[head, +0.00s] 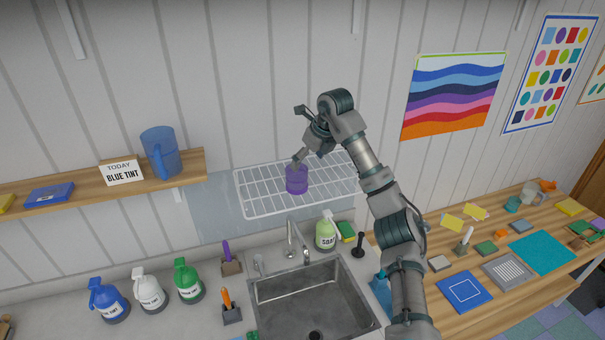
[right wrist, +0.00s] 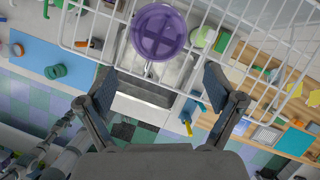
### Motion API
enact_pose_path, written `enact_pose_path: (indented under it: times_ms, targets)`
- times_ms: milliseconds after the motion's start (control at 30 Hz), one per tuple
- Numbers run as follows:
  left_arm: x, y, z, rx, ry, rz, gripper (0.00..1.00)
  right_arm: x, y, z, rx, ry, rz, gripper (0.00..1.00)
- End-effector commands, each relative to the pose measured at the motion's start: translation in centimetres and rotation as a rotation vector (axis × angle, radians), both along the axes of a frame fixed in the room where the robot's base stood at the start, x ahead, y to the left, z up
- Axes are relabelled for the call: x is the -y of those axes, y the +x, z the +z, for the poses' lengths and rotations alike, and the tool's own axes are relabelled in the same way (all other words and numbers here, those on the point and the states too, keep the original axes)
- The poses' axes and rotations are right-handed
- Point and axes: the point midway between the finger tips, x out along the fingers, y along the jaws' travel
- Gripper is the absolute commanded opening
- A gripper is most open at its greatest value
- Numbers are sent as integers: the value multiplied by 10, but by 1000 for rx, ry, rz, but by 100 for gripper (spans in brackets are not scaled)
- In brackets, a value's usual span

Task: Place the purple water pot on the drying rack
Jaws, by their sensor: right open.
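The purple water pot (head: 297,181) stands upright on the white wire drying rack (head: 252,200), near the middle of the rack. In the right wrist view the pot (right wrist: 159,32) shows from above, with the rack's wires (right wrist: 282,68) around it.
Below the rack are a metal sink (head: 310,297), a faucet (head: 296,241) and a green soap bottle (head: 327,232). A wooden shelf (head: 190,172) with a blue pitcher (head: 160,152) is at left. A cluttered wooden table (head: 455,262) is at right.

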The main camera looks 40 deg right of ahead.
Motion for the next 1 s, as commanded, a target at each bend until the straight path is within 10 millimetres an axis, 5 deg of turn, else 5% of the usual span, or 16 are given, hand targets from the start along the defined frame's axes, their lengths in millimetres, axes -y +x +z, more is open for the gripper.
enact_pose_path:
  times_ms: [300,1000]
  targets:
    - [0,0,-3,0,0,0,51,2,-15,35,-1,0,0,92]
    - [0,1,-3,1,1,1,51,2,-16,36,-1,0,0,92]
